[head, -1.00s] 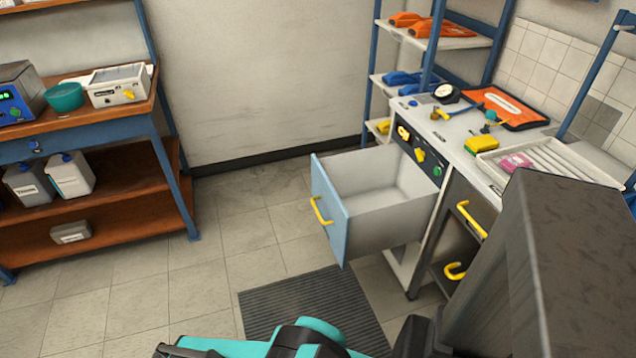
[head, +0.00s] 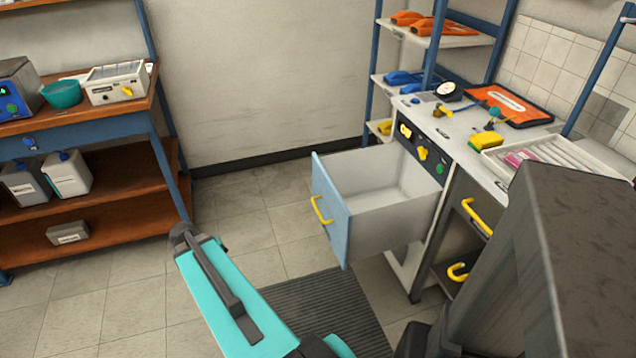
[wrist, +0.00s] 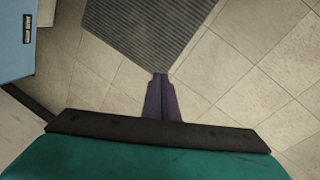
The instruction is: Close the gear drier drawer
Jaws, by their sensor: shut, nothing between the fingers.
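The drier drawer (head: 345,215) stands pulled out of the workbench at the right in the head view. It has a light blue front, a yellow handle (head: 321,210) and an empty pale interior. In the wrist view a light blue panel with a small dark label (wrist: 15,45) shows at the upper left. My gripper (wrist: 161,80) is shut and empty, pointing down above the tiled floor and apart from the panel. In the head view my teal arm rises from the bottom, left of the drawer; the gripper's fingers do not show there.
A dark ribbed mat (head: 325,305) lies on the floor in front of the drawer. A wooden shelf unit (head: 120,200) with containers stands at the left. The workbench (head: 465,150) carries a gauge, an orange case and a tray. Floor between shelf and drawer is clear.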

